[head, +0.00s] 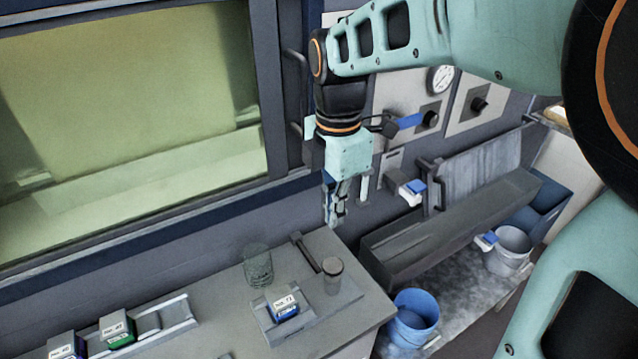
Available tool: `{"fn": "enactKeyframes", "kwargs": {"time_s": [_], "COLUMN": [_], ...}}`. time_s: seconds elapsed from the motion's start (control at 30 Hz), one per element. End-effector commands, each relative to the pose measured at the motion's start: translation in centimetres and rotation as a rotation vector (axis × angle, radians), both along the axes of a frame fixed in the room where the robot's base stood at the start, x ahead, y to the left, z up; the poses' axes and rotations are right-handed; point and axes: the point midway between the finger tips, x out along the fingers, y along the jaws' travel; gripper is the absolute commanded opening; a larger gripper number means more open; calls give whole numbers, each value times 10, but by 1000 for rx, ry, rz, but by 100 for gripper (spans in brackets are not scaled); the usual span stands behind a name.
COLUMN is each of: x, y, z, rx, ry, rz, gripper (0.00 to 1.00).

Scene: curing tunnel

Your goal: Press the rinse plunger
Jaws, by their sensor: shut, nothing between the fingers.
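My gripper (335,222) hangs pointing down in front of the dark wall, above the back right of the grey counter. Its fingers are together and nothing shows between them. A small white fitting with a blue top (413,187) sits on the wall to the right of my gripper, above the dark trough; it may be the rinse plunger, but I cannot tell for certain. My gripper is apart from it. A short dark-topped cylinder (333,275) stands on the counter below my gripper, also apart from it.
The counter (225,325) holds a glass (258,265), a labelled box (284,307) on a plate, and a rail (160,320) with labelled boxes. A trough (450,222) lies right, with blue (414,312) and white (512,245) buckets below. A blue-handled valve (410,121) projects from the wall.

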Motion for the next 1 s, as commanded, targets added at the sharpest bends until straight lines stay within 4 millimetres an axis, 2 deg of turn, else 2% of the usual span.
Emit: {"fn": "enactKeyframes", "kwargs": {"time_s": [0.07, 0.4, 0.6, 0.87, 1.0], "x": [2, 0, -2, -2, -2], "y": [1, -1, -1, -1, -1], "z": [-3, 18, 23, 23, 11], "rx": [2, 2, 1, 1, 1], "ry": [-6, -1, 2, 2, 4], "rz": [0, 1, 1, 1, 1], "gripper": [0, 0, 0, 0, 0]}}
